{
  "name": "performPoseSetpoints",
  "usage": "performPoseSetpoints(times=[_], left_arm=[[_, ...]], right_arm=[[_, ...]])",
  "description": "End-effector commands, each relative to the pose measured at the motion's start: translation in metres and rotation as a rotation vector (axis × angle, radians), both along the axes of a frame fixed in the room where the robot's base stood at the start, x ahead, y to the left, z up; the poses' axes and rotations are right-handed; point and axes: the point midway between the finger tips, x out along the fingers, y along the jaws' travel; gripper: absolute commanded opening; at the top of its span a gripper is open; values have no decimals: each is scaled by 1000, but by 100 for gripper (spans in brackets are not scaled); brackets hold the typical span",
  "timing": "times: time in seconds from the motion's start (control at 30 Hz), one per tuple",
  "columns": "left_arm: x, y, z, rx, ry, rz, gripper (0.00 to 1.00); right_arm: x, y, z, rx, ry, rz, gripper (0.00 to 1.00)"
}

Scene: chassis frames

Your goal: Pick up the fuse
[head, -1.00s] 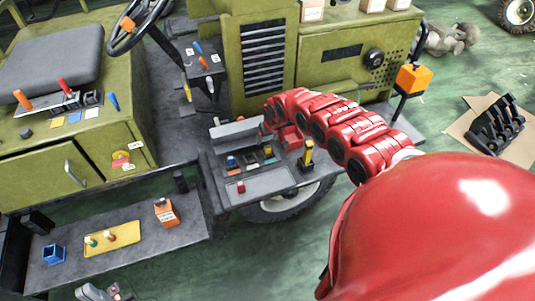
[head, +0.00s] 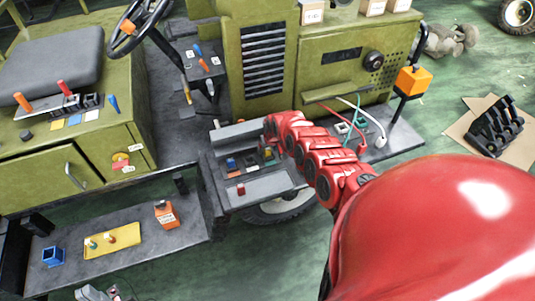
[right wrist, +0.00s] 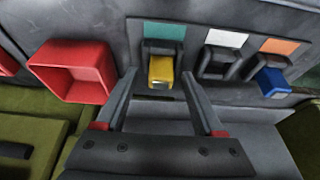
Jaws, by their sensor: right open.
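In the right wrist view, a yellow fuse (right wrist: 161,70) sits in a black holder under a teal label. My right gripper (right wrist: 159,76) is open, its fingers on either side of the line to this fuse, and it holds nothing. I cannot tell whether the fingers touch it. A blue fuse (right wrist: 272,82) sits under an orange label to the right; it also shows in the head view (head: 231,163). The black holder (right wrist: 217,62) under the white label between them looks empty. In the head view my red right arm hides most of my right gripper. My left gripper (head: 97,293) is cut off at the bottom edge.
A red open box (right wrist: 75,72) stands left of the yellow fuse in the right wrist view. The grey panel (head: 270,187) holds a small red part (head: 241,189). Cables (head: 357,125) lie right of my arm. A yellow tray (head: 112,240) lies on the lower left shelf.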

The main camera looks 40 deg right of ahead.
Motion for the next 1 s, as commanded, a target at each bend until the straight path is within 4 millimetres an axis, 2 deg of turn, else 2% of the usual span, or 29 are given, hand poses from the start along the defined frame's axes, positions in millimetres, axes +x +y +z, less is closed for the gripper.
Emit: performPoseSetpoints(times=[0.23, 0.6, 1.0], left_arm=[[0, 0, 0, 0, 0, 0, 0], [0, 0, 0, 0, 0, 0, 0], [0, 0, 0, 0, 0, 0, 0]], right_arm=[[1, 0, 0, 0, 0, 0, 68], [0, 0, 0, 1, 0, -1, 2], [1, 0, 1, 1, -1, 0, 0]])
